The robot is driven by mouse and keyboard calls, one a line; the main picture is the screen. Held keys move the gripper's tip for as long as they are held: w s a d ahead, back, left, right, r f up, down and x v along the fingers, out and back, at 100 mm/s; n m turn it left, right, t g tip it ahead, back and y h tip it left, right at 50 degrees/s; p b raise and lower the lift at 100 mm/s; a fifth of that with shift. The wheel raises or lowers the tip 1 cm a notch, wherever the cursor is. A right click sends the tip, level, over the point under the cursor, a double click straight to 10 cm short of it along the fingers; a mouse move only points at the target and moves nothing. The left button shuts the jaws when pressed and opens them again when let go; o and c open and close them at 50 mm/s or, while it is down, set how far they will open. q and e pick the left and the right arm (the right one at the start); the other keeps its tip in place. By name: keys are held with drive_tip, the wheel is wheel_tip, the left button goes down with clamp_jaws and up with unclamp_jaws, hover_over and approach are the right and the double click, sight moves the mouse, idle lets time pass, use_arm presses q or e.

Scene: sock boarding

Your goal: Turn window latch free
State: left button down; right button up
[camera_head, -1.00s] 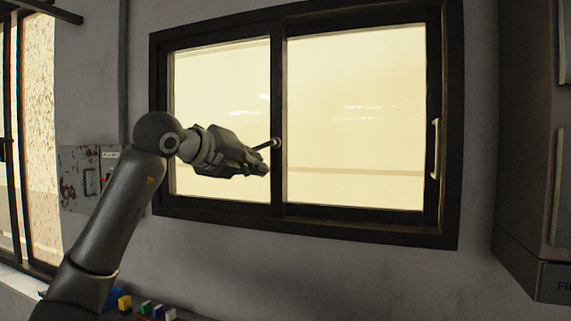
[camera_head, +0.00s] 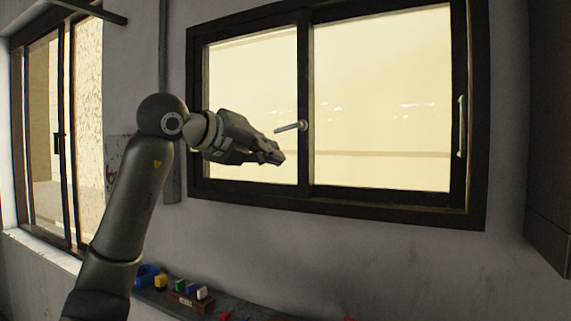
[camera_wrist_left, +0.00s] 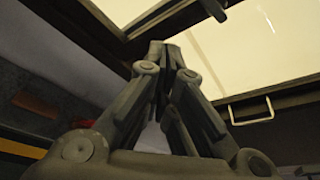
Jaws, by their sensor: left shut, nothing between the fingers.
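The window latch (camera_head: 290,127) is a small pale lever on the dark middle upright of the sliding window (camera_head: 305,60). It points left and slightly down from its round pivot. My left gripper (camera_head: 277,155) is shut and empty. In the head view its fingertips appear just below the lever, with a visible gap between them. In the left wrist view the closed fingertips of my left gripper (camera_wrist_left: 163,47) point towards the window frame. A dark rounded piece at the top edge there may be the latch; I cannot tell. My right gripper is not in view.
A pale pull handle (camera_head: 461,126) is on the window's right side. A shelf (camera_head: 158,297) below holds small coloured blocks (camera_head: 188,288) and a blue item (camera_head: 148,277). Another window (camera_head: 50,130) is at the left, and a dark cabinet (camera_head: 549,130) at the right.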

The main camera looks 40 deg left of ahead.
use_arm(q)
drive_tip(key=v, duration=0.4)
drive_tip(key=shift+a, duration=0.1)
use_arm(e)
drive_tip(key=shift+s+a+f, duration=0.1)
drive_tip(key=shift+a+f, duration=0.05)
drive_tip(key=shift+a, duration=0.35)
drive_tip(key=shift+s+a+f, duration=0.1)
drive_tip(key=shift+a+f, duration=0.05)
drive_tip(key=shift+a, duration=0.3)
use_arm(q)
drive_tip(key=shift+r, duration=0.1)
